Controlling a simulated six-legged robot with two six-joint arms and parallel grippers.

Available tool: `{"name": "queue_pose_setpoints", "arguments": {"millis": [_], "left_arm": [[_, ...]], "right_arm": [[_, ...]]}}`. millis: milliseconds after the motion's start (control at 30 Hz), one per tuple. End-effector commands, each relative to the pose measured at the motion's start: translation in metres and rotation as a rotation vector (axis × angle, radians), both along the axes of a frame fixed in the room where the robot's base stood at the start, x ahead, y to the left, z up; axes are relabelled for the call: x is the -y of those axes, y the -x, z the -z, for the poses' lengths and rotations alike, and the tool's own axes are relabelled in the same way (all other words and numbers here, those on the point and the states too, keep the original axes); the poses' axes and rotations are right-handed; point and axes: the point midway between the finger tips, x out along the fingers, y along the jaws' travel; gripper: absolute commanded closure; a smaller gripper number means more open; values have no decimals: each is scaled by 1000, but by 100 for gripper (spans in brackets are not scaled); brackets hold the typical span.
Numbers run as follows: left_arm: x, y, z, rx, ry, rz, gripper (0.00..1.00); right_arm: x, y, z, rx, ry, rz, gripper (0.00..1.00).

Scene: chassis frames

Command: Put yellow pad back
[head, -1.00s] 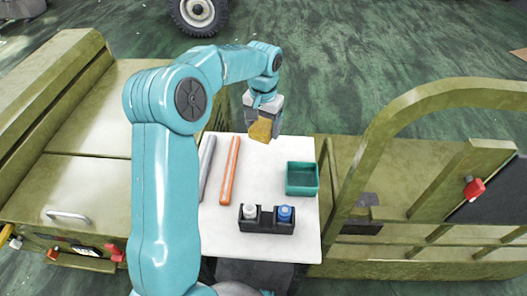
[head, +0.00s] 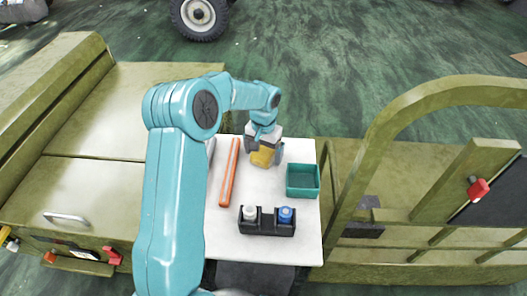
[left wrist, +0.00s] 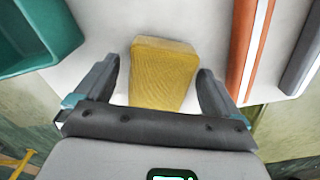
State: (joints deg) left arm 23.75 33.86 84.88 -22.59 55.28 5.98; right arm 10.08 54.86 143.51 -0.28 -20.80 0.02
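The yellow pad (head: 262,157) is at the far part of the white tabletop (head: 225,232), and it also shows in the left wrist view (left wrist: 162,75). My left gripper (head: 265,151) is right over it, pointing down. Its two fingers stand apart on either side of the pad, with a gap to the pad on both sides in the left wrist view. The pad appears to rest on the white top. My right gripper is not in view.
A green open tray (head: 303,181) stands right of the pad. A black holder (head: 267,228) with a white-capped and a blue-capped bottle is nearer me. An orange bar (head: 229,172) and a grey bar (left wrist: 304,55) lie left of the pad in the head view.

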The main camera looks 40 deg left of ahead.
Motion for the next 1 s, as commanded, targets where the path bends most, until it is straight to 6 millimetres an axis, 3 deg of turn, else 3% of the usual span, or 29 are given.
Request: {"name": "queue_pose_setpoints", "arguments": {"millis": [367,800,1000], "left_arm": [[0,-1,-8,3,-1,0,1],[0,-1,-100,3,-1,0,1],[0,-1,-119,1,0,1,1]], "right_arm": [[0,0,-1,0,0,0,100],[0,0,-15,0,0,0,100],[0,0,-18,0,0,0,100]]}}
